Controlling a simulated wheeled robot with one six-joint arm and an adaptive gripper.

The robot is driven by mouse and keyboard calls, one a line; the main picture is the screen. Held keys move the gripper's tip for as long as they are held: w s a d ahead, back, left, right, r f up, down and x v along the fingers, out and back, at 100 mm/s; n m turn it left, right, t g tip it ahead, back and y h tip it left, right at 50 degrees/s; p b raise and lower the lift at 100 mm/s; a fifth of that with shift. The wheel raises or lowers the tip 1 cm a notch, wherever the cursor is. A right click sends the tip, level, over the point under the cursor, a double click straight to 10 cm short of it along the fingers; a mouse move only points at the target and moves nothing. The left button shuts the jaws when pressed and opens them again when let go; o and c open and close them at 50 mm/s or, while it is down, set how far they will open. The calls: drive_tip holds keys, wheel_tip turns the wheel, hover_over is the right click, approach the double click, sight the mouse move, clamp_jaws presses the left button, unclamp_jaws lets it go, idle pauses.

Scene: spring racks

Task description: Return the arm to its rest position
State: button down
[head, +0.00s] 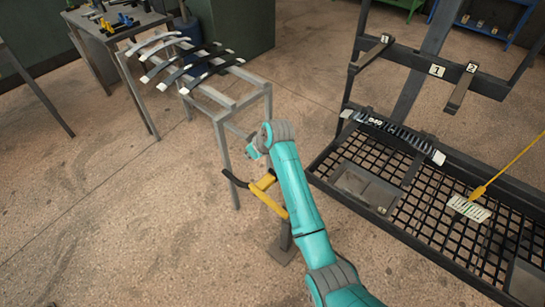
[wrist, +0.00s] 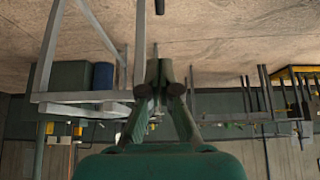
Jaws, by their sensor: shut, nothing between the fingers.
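My teal arm (head: 300,205) reaches up the middle of the head view, bent at a grey joint near its far end. My gripper (wrist: 160,70) shows in the wrist view with its fingers together and nothing between them. In the head view the fingers are not clearly visible; the wrist end is small and partly hidden by the arm. The gripper touches nothing that I can see.
A metal rack (head: 222,108) bearing several curved leaf springs (head: 190,60) stands left of the arm. A yellow lever (head: 268,195) with a black grip is close beside the arm. A black mesh-topped rack (head: 375,225) stands right. Floor (head: 120,220) at left is open.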

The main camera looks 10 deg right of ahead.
drive_tip(key=s+d+f+m+t+h, duration=0.1)
drive_tip(key=s+d+f+m+t, duration=0.3)
drive_tip(key=s+f, duration=1)
drive_tip(key=s+d+h, duration=0.1)
drive_tip(key=s+d, duration=0.3)
drive_tip(key=s, duration=1.3)
drive_tip(key=s+d+r+m+t+h, duration=0.1)
drive_tip(key=s+r, duration=0.2)
drive_tip(key=s, duration=0.5)
drive_tip(key=s+d+r+m+t, duration=0.1)
drive_tip(key=s+d+r+t, duration=0.15)
drive_tip(key=s, duration=0.55)
drive_tip(key=s+r+t, duration=0.1)
drive_tip(key=s+r, duration=0.5)
drive_tip(key=r, duration=0.3)
drive_tip(key=s+r+m+h, duration=0.1)
drive_tip(key=s+r, duration=0.5)
drive_tip(key=r, duration=0.2)
drive_tip(key=shift+s+d+r+t, duration=0.2)
drive_tip(key=shift+s+r+t, duration=0.15)
